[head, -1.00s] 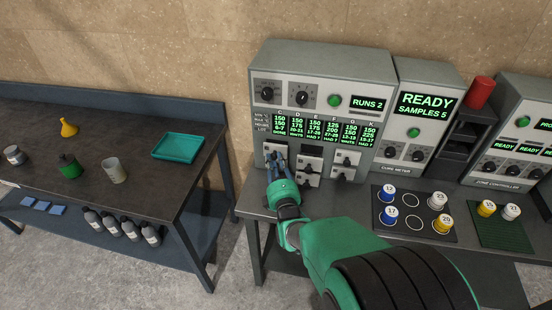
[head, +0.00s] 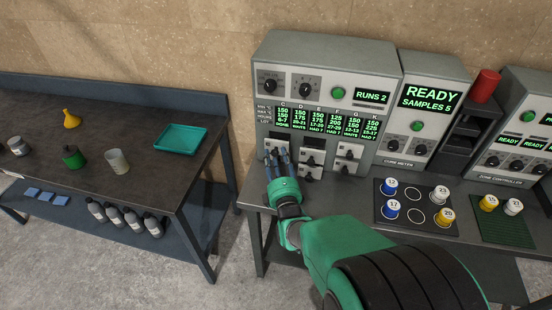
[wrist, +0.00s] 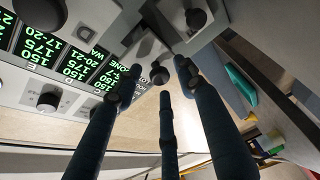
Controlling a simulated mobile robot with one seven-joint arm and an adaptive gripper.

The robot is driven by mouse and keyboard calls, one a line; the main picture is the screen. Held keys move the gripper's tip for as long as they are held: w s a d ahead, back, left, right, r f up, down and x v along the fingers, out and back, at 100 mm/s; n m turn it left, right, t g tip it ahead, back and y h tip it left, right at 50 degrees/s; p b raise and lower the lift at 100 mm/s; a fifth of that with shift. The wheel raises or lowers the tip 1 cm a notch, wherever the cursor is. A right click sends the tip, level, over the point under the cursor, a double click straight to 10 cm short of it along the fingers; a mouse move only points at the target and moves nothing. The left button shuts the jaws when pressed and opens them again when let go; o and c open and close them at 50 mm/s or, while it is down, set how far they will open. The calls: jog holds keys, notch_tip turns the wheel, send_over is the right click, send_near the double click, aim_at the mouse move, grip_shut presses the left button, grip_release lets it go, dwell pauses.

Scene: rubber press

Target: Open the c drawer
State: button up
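The C drawer (head: 270,146) is at the upper left of these, partly hidden by my gripper (head: 279,156). In the wrist view my gripper (wrist: 153,80) has its three dark fingers spread. A dark round knob (wrist: 158,74) sits between the fingertips, with gaps showing around it. The drawer front looks closed, though the fingers hide part of it.
Neighbouring drawers (head: 349,152) with knobs are close to the right of my gripper. A dark mat (head: 415,228) with numbered sample pots lies on the bench to the right. A side table (head: 120,170) with a teal tray (head: 181,138) stands left, across a gap.

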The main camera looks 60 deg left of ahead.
jog(key=v, duration=1.2)
jog(key=shift+w, duration=0.1)
dwell(0.6)
